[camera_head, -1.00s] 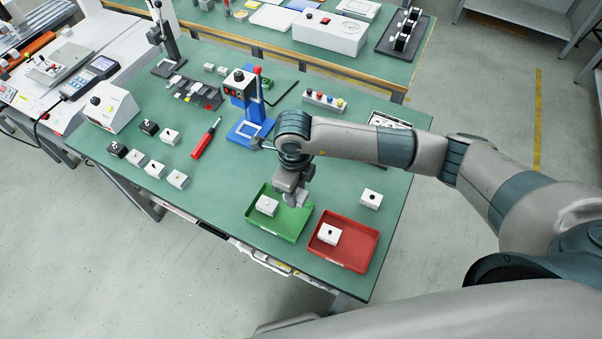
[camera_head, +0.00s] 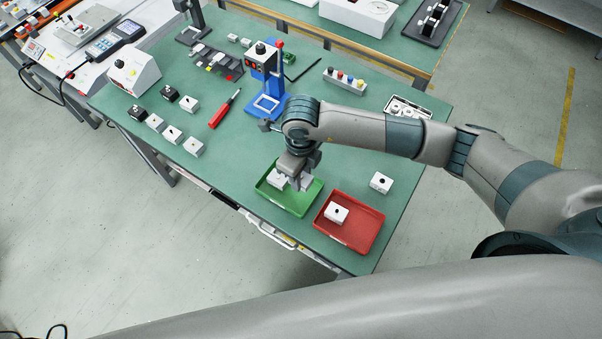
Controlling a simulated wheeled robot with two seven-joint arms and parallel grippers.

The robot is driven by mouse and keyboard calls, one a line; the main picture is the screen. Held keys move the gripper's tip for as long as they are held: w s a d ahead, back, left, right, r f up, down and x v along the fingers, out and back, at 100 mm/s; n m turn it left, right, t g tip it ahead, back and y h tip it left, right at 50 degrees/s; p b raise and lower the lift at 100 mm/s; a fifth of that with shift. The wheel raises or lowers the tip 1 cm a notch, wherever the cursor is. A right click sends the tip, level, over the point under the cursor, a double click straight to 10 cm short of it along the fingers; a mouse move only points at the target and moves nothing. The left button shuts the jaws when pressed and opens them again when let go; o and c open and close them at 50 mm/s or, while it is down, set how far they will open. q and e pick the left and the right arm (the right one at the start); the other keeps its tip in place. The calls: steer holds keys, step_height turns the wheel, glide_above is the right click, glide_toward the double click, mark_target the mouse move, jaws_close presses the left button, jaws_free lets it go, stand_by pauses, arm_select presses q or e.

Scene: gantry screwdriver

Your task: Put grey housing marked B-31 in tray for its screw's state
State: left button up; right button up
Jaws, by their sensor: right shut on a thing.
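My right gripper (camera_head: 293,182) points down over the green tray (camera_head: 291,208) and is shut on a light grey housing (camera_head: 277,180). The gripper partly covers this housing. It sits in or just above the back left part of the tray; I cannot tell whether it touches the floor. A second light grey housing (camera_head: 336,214) with a dark spot on top sits in the red tray (camera_head: 349,239), to the right. A third (camera_head: 381,183) stands on the table behind the red tray. No B-31 mark is readable. My left gripper is not in view.
Several light and dark housings (camera_head: 172,134) stand at the table's left. A red screwdriver (camera_head: 224,108), a blue stand (camera_head: 266,90) and a button strip (camera_head: 345,81) lie farther back. Bare green table separates the left housings from the green tray.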

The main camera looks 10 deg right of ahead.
steer(key=b, duration=0.3)
glide_above(301, 195)
step_height(301, 195, down, 5)
steer(key=shift+f, duration=0.1)
steer(key=shift+f+b, duration=1.15)
steer(key=shift+b, duration=0.05)
steer(key=shift+f+b, duration=0.25)
steer(key=shift+b, duration=0.1)
steer(key=o, duration=1.2)
steer(key=shift+o, duration=0.2)
